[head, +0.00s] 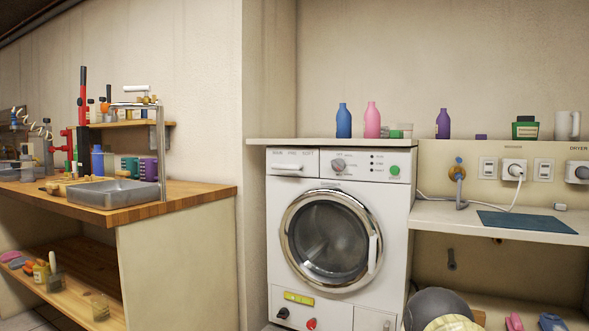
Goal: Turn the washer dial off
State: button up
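The white front-loading washer (278,215) stands in the middle of the head view, under a shelf. Its dial (338,165) is a round grey knob on the upper control panel, right of the detergent drawer. The dial's setting is too small to read. A green round button (394,170) sits at the panel's right end, with small dark indicators between it and the dial. The round glass door (330,238) is closed. My gripper cannot be seen; a dark rounded shape with a yellowish part at the bottom right is unclear.
A wooden workbench (190,192) with a metal sink basin (105,194) is at left. Bottles, including a blue one (343,122), stand on the shelf above the washer. A counter (440,220) with sockets above it is at right. The space before the washer's panel looks clear.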

aim_at(337, 164)
jog(key=u, duration=0.25)
jog(key=k, duration=0.7)
jog(key=u, duration=1.15)
jog(key=i, duration=1.05)
jog(key=z, duration=0.35)
jog(key=i, duration=0.75)
jog(key=z, duration=0.8)
